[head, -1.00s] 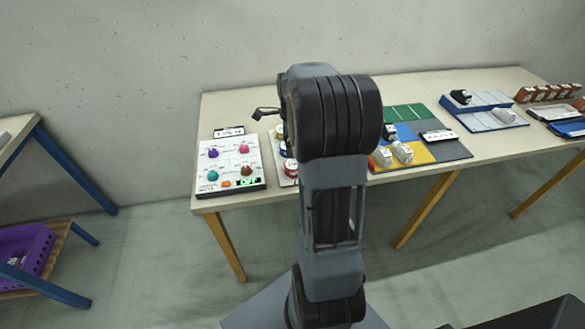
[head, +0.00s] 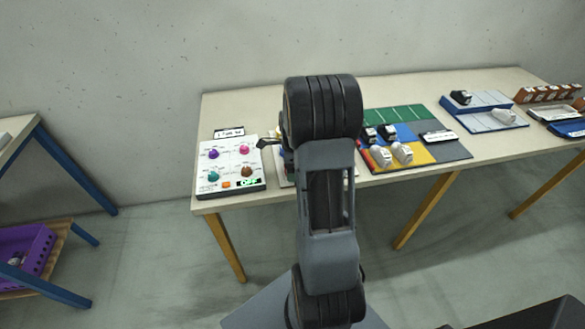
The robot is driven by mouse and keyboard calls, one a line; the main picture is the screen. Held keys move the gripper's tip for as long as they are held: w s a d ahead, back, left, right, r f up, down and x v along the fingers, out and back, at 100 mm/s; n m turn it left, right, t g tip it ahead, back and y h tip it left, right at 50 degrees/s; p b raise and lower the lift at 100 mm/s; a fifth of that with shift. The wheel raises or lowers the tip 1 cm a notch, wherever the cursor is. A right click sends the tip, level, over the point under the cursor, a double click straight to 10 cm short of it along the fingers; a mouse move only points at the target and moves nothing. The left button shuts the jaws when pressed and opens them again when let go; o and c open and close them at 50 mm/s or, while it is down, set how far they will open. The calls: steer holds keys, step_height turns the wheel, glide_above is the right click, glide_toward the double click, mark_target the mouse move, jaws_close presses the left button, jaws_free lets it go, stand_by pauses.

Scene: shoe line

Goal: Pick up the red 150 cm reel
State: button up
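My gripper (head: 266,143) shows as a small dark shape at the left of my arm, above the table between the white panel and the spot hidden by my arm. Whether its fingers are open or shut is too small to tell. The red reel cannot be made out now, because my arm covers the area right of the white panel. Only a pale edge of the reel board (head: 283,180) shows beside my arm.
The white panel (head: 205,184) with coloured knobs stands left on the table (head: 250,108). Right of my arm is a green, blue, yellow and grey board (head: 452,150) with black and white shoes. Farther right are a blue rack (head: 485,117) and a row of brown boxes (head: 548,93).

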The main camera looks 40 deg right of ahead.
steer(key=shift+c, duration=0.4)
steer(key=c, duration=0.9)
steer(key=shift+r, duration=0.1)
